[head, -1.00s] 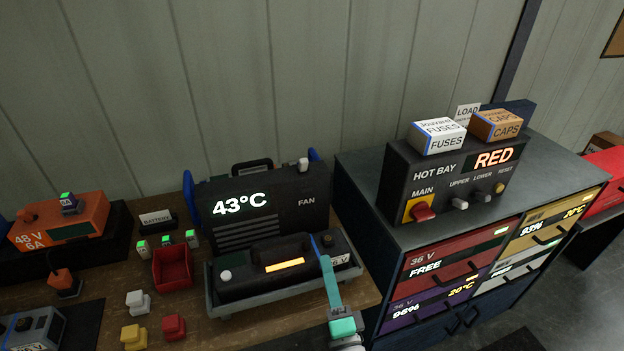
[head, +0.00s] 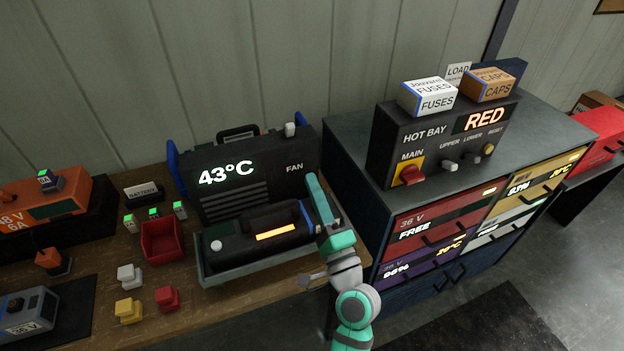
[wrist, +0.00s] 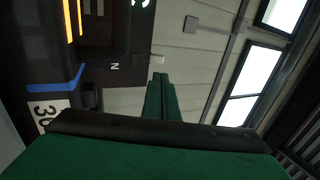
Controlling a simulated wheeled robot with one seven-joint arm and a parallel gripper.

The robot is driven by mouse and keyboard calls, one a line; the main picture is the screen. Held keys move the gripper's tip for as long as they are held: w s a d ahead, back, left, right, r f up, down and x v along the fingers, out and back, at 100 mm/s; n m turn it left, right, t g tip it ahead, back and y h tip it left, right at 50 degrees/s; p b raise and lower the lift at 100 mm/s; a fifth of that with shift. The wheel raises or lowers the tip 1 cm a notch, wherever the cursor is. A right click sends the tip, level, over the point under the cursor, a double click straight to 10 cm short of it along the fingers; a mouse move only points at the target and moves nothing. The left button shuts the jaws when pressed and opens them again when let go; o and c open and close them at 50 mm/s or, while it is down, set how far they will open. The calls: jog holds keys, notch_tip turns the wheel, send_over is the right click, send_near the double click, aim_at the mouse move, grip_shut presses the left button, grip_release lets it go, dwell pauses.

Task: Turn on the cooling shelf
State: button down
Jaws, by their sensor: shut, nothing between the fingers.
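The cooling shelf (head: 240,205) is a dark unit at the back of the bench with blue ends. Its display (head: 226,173) reads 43°C. A small pale switch (head: 290,130) stands on its top above the FAN label (head: 294,168). My gripper (head: 313,178) is shut and empty, raised in front of the unit's right end, below and to the right of the switch. In the wrist view the green fingers (wrist: 159,95) are together, with part of the FAN lettering to their left.
A black battery pack (head: 235,245) with an orange light bar lies in a grey tray (head: 207,281) in front of the shelf, close to my gripper. The hot bay panel (head: 385,145) stands on a cabinet at right, reading RED. A red bin (head: 162,250) and small blocks are left.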

aim_at(292, 131)
jog(key=x, duration=1.1)
jog(key=shift+w+a+r, duration=0.1)
jog(key=shift+w, duration=0.25)
